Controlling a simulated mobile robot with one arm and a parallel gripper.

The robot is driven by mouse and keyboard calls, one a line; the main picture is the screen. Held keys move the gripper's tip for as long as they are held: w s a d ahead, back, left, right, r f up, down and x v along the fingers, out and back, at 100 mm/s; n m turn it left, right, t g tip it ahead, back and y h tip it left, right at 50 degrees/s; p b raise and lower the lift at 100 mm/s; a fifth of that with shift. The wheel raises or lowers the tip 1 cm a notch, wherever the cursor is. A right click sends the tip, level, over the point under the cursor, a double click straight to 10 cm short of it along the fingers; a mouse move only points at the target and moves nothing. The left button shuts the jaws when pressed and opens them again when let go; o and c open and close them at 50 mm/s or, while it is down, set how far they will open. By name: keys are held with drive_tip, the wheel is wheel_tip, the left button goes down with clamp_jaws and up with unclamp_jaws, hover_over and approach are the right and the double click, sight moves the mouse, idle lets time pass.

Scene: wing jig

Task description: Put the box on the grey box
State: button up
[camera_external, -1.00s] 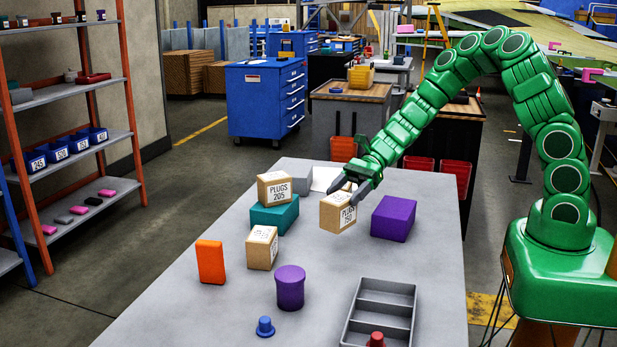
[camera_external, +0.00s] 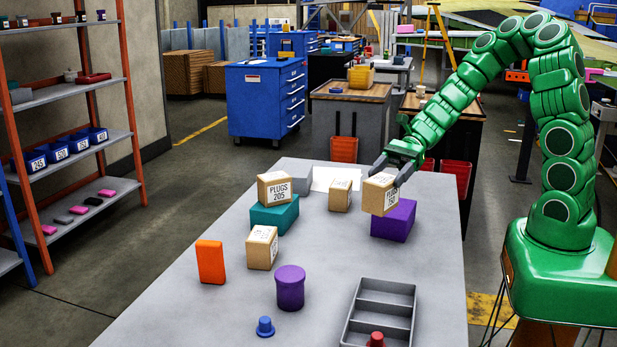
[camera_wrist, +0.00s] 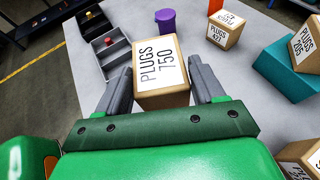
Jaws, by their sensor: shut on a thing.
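My gripper (camera_external: 400,158) is shut on a cardboard box marked PLUGS 750 (camera_external: 379,196). In the external view this box appears at the top of the purple box (camera_external: 394,224); I cannot tell whether they touch. The wrist view shows the held box (camera_wrist: 161,72) between the two fingers (camera_wrist: 161,88), label up. The grey box (camera_external: 294,173) stands at the far left of the table, behind the teal box (camera_external: 270,218), partly hidden by the PLUGS 205 box (camera_external: 273,190) on the teal one. The grey box is not visible in the wrist view.
A small cardboard box (camera_external: 340,197) stands between the grey box and the held box. Another cardboard box (camera_external: 262,248), an orange block (camera_external: 210,262), a purple cylinder (camera_external: 290,288), a blue piece (camera_external: 265,327) and a divided tray (camera_external: 352,311) stand nearer the front.

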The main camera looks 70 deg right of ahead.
drive_tip(key=w+d+r+m+t+h, duration=0.1)
drive_tip(key=w+d+r, duration=0.1)
drive_tip(key=w+d, duration=0.55)
drive_tip(key=w+d+r+m+t+h, duration=0.1)
drive_tip(key=w+d+r+m+t, duration=0.3)
drive_tip(key=d, duration=0.7)
drive_tip(key=w+d+r+n+g+h, duration=0.1)
drive_tip(key=w+d, duration=0.7)
drive_tip(key=d, duration=0.2)
drive_tip(key=shift+w+d+f, duration=0.85)
drive_tip(key=shift+w+f, duration=1.25)
drive_tip(key=shift+f, duration=0.05)
drive_tip(key=shift+w+d+f, duration=0.85)
drive_tip(key=shift+w+f, duration=1.2)
drive_tip(key=shift+f, duration=0.05)
drive_tip(key=shift+w+d+f, duration=0.85)
drive_tip(key=shift+w+f, duration=1.25)
drive_tip(key=shift+f, duration=0.05)
drive_tip(key=shift+f, duration=0.1)
drive_tip(key=o, duration=1.2)
